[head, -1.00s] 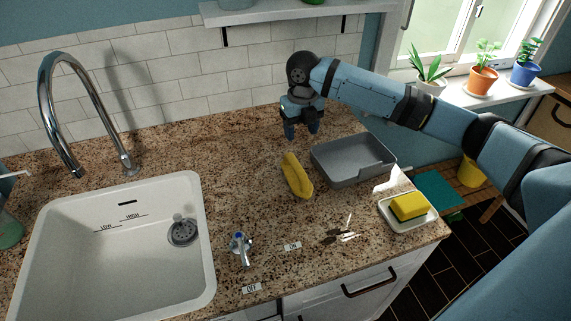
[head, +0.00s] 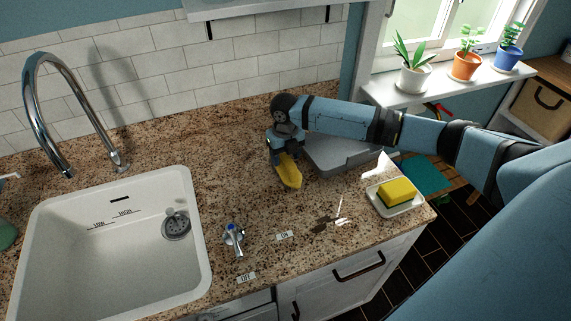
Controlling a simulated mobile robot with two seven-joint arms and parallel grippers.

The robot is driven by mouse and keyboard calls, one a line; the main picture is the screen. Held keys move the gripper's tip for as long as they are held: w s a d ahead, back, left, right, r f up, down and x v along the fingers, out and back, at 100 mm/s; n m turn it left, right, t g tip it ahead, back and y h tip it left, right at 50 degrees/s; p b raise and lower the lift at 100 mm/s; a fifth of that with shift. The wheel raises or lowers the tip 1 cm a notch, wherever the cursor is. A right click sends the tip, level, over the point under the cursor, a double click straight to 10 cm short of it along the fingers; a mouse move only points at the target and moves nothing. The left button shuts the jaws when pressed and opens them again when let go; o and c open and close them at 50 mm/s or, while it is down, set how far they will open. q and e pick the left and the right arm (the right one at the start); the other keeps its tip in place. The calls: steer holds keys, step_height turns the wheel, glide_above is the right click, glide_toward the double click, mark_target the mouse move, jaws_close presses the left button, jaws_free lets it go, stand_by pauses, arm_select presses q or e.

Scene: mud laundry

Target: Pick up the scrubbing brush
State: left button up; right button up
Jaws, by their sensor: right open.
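A yellow scrubbing brush (head: 290,174) lies on the speckled granite counter, right of the sink. My right gripper (head: 283,157) is over its far end, pointing down, and hides that part of the brush. The jaws are open. I cannot tell whether the fingers touch the brush. My left gripper is not in view.
A grey tray (head: 345,160) stands right of the brush, partly behind my arm. A yellow-green sponge (head: 397,190) sits in a white dish (head: 377,206) near the counter's right edge. The white sink (head: 110,250) and blue-topped tap handle (head: 233,238) are left.

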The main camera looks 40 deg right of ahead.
steer(key=shift+f, duration=0.7)
steer(key=c, duration=1.1)
steer(key=shift+o, duration=0.2)
steer(key=shift+r, duration=0.1)
step_height(320, 180, up, 20)
steer(key=b, duration=0.2)
steer(key=shift+o, duration=0.7)
